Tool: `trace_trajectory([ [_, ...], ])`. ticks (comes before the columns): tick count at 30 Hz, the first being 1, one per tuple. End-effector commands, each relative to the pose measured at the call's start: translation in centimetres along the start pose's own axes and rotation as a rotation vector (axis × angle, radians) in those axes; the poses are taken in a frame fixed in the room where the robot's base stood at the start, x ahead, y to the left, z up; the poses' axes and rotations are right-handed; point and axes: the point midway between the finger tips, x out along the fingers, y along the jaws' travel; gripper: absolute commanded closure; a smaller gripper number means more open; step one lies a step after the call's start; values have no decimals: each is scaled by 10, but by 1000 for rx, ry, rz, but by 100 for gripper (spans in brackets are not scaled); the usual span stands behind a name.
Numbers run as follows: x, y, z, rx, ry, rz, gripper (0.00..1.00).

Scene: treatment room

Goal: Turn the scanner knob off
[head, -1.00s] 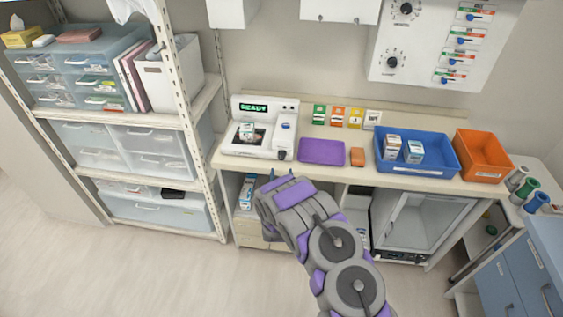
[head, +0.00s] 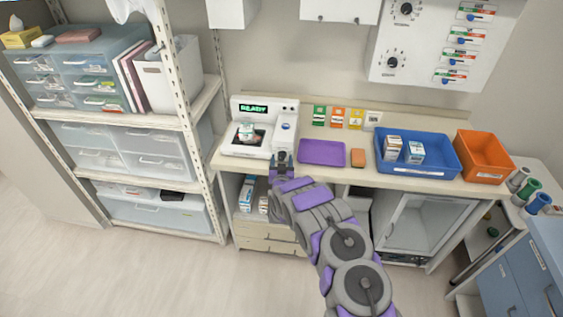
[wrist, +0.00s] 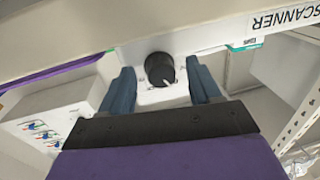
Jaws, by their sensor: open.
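The scanner (head: 248,138) is a white machine on the left part of the counter, its green display reading READY. A small box lies on its dark scanning bed. The scanner knob (wrist: 160,69) is black and round with a white pointer mark, on the scanner's front. In the wrist view it sits between the two fingers of my gripper (wrist: 163,85), which are open with space on both sides. In the head view my gripper (head: 281,160) is at the scanner's front right corner and hides the knob. I cannot tell whether the fingers touch the knob.
A purple tray (head: 321,153) and an orange-brown block (head: 358,158) lie right of the scanner. A blue bin (head: 440,153) with boxes and an orange bin (head: 484,173) stand further right. A shelf post (head: 185,100) rises at left. A SCANNER label (wrist: 286,18) shows on the counter edge.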

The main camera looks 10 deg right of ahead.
Motion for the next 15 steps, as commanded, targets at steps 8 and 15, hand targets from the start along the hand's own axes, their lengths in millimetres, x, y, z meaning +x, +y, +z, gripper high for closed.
trace_trajectory([
  [8, 0, 0, 0, 0, -1, 0, 58],
  [15, 0, 0, 0, 0, -1, -1, 81],
])
